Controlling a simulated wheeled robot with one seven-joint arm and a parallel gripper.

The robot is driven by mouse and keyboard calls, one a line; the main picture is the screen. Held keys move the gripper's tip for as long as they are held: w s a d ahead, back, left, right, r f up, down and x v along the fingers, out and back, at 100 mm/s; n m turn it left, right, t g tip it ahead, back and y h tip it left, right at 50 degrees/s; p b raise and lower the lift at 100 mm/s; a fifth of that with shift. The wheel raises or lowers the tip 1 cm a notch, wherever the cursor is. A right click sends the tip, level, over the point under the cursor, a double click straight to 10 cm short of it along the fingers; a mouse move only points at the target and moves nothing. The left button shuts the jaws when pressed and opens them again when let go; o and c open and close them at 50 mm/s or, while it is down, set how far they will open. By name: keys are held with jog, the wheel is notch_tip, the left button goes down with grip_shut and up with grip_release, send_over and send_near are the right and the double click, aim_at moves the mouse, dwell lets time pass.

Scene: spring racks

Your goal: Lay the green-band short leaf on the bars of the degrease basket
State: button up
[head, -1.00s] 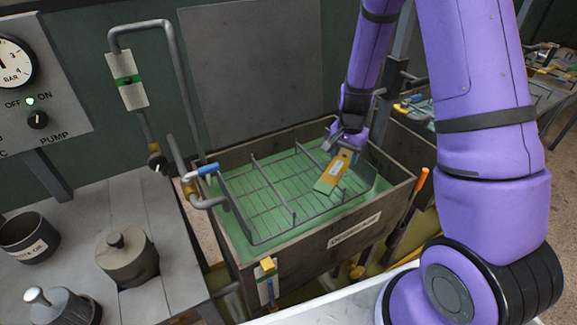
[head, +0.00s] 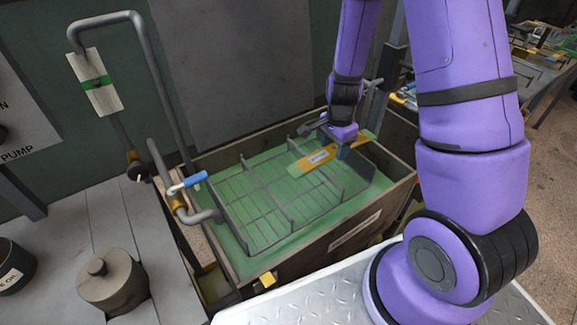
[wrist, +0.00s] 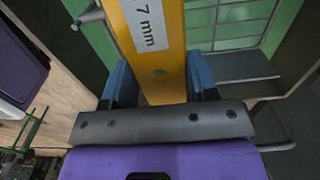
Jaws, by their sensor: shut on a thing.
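The green-band short leaf (head: 318,158) is a flat orange-yellow strip with a pale label and green at its ends. In the wrist view the leaf (wrist: 160,58) shows a "7 mm" label and a hole. My gripper (head: 342,150) is shut on the leaf near its right part; blue fingers of my gripper (wrist: 160,84) press its two edges in the wrist view. The degrease basket (head: 268,190) is a wire basket with bars and upright dividers in green liquid. The leaf is over its far right part; I cannot tell whether it touches the bars.
The tank wall (head: 310,245) surrounds the basket. A bent pipe with a blue-handled valve (head: 195,180) reaches over the tank's left edge. A lidded grey pot (head: 112,283) stands on the bench at left. The basket's left and front parts are clear.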

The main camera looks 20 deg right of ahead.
aim_at(298, 169)
jog(key=shift+w+a+f, duration=0.3)
jog(key=shift+a+f, duration=0.45)
jog(key=shift+a, duration=1.4)
jog(key=shift+w+a+f, duration=0.35)
jog(key=shift+a+f, duration=0.45)
jog(key=shift+a, duration=1.3)
jog(key=shift+w+a+f, duration=0.3)
jog(key=shift+a+f, duration=0.45)
jog(key=shift+a, duration=1.4)
jog(key=shift+f, duration=0.5)
jog(key=o, duration=1.2)
